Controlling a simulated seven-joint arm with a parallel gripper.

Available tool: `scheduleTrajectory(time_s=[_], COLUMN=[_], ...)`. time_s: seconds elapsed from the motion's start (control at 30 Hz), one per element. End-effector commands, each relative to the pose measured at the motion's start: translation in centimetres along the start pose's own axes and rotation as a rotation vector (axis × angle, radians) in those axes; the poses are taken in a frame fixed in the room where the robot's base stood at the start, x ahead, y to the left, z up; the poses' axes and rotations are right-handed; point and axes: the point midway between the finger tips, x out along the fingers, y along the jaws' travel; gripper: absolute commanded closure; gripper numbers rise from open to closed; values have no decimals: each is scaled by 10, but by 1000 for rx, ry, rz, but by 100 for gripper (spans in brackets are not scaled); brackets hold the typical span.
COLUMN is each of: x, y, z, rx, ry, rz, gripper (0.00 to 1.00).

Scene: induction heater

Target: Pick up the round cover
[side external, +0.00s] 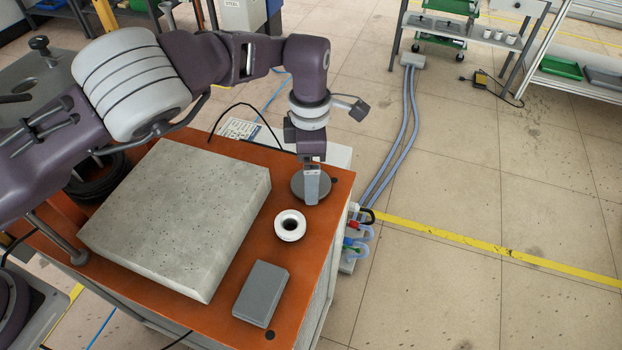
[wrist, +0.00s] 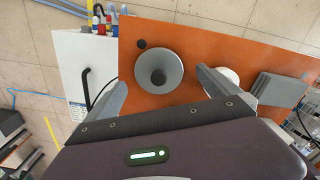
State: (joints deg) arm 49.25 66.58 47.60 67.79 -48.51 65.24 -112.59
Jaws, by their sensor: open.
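A round grey piece, which looks like the round cover (side external: 325,190), lies on the orange table top near its far right edge. In the wrist view my gripper (wrist: 160,78) is open, with one finger on either side of the cover. Nothing is held. I cannot tell how high the fingertips are above the table.
A white ring with a dark hole (side external: 290,225) stands near the cover; in the wrist view it is partly behind the right finger. A grey box (side external: 261,293) lies towards the front. A big stone slab (side external: 180,215) fills the left of the orange table top (side external: 225,310).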

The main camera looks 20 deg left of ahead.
Motion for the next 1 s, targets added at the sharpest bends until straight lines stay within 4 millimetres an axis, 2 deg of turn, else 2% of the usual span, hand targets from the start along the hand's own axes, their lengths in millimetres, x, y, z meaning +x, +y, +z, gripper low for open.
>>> scheduleTrajectory(time_s=[0.03, 0.13, 0.4, 0.8, 0.83, 1.0], x=[11, 25, 29, 28, 28, 28], y=[0, 0, 1, 1, 1, 1], z=[2, 1, 1, 1, 2, 2], rx=[0, -1, -2, -2, -2, -2], ry=[4, 2, 0, 0, -1, -1], rz=[1, 2, 4, 5, 5, 5], gripper=[0, 0, 2, 80, 83, 83])
